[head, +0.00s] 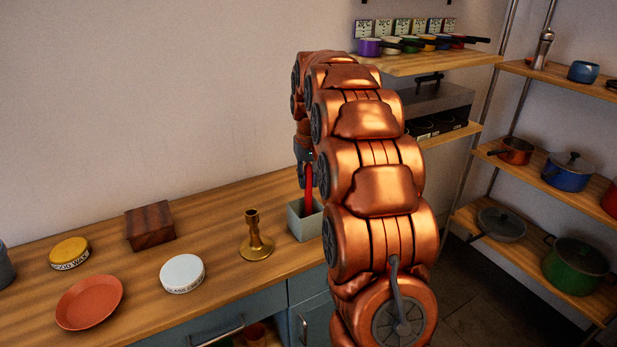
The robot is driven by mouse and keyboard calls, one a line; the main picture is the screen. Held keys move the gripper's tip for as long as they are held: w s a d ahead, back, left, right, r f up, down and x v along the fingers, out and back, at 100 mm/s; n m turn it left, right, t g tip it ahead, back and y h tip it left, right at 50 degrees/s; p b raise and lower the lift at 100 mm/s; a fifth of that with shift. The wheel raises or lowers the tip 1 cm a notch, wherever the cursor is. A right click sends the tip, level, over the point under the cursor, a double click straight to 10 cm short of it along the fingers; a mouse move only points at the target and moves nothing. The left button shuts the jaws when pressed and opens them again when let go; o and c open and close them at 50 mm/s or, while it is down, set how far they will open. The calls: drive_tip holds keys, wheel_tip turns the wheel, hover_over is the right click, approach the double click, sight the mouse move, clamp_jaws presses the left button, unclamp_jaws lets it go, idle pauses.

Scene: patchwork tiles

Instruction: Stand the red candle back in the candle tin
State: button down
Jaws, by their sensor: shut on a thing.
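The red candle (308,188) is upright in my gripper (307,162), partly behind my copper arm. My gripper is shut on its upper part; the fingers are small and half hidden. The candle tin, a grey-green open box (301,226), stands on the wooden counter directly below. The candle's lower end shows within the tin's opening, below the far rim. I cannot tell whether it touches the bottom. My arm hides the tin's right side.
A brass candlestick (255,243) stands just left of the tin. Further left are a white round tin (182,273), a dark wooden box (150,226), a terracotta plate (89,302) and a yellow tin (69,252). Shelves with pots (570,170) stand at the right.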

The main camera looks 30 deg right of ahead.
drive_tip(key=shift+f, duration=0.55)
drive_tip(key=c, duration=0.9)
unclamp_jaws()
drive_tip(key=shift+c, duration=0.2)
drive_tip(key=shift+r, duration=0.15)
wheel_tip(320, 180, up, 12)
drive_tip(key=s, duration=0.1)
drive_tip(key=shift+s+a, duration=0.2)
drive_tip(key=shift+a, duration=0.05)
drive_tip(key=shift+f, duration=0.2)
